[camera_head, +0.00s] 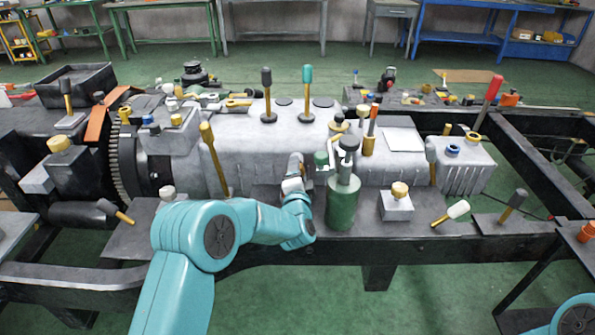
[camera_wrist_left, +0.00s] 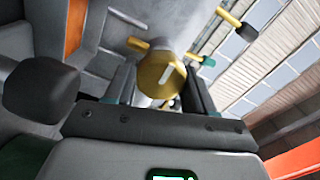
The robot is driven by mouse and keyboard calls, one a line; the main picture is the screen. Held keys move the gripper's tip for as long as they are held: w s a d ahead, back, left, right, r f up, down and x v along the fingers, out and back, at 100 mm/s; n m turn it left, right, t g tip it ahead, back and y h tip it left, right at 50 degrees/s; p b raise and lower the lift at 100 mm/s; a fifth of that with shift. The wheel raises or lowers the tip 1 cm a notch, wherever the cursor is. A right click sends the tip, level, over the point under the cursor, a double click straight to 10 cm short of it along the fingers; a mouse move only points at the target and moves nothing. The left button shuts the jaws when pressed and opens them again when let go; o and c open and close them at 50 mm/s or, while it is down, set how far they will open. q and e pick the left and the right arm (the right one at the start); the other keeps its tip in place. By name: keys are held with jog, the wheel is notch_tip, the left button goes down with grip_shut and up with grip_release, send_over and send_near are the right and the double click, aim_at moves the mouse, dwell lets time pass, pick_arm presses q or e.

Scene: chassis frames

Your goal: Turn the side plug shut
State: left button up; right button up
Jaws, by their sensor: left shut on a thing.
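In the left wrist view, a round brass plug (camera_wrist_left: 160,78) with a pale line across its face sits between the two dark fingers of my left gripper (camera_wrist_left: 162,92). The fingers are shut on its sides. The line is tilted a little from upright in that view. In the head view, my left gripper (camera_head: 295,178) reaches up against the near side of the grey gearbox housing (camera_head: 265,150). The plug is hidden there behind my gripper and wrist. My right gripper is out of view.
A dark green cylinder (camera_head: 343,203) with a grey top stands close to the right of my left gripper. A yellow-handled lever (camera_head: 213,158) rises to its left. A grey block with a brass knob (camera_head: 398,201) stands further right. Two upright levers rise behind.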

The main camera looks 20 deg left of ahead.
pick_arm(q)
jog(key=shift+m, duration=0.4)
jog(key=o, duration=0.9)
jog(key=shift+o, duration=0.2)
jog(key=shift+s, duration=0.1)
jog(key=v, duration=1.6)
